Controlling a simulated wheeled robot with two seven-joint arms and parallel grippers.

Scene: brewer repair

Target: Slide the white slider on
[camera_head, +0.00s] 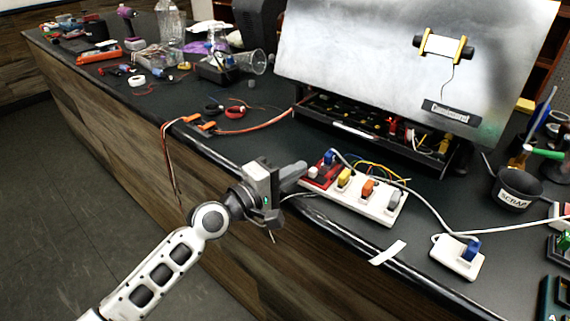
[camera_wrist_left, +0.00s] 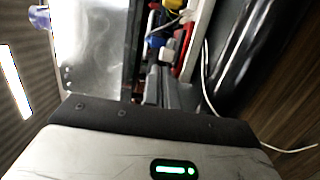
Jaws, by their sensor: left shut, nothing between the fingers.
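The white slider (camera_head: 314,171) is a small pale block on the red switch section (camera_head: 323,180) at the left end of a white power strip (camera_head: 365,206). The strip lies along the front edge of the counter with blue, yellow, orange and grey plugs in it. My left gripper (camera_head: 300,169) is shut and empty. Its fingertips are just left of the slider, close to it; I cannot tell whether they touch. In the left wrist view the shut fingers (camera_wrist_left: 160,88) point toward the red and white parts, which are blurred and partly hidden. My right gripper is in neither view.
An open machine with a large metal lid (camera_head: 370,60) stands behind the strip. A white cable runs right to a single socket with a blue plug (camera_head: 471,249). Orange clamps (camera_head: 195,121) with wires lie to the left. A black cup (camera_head: 515,190) stands at the right.

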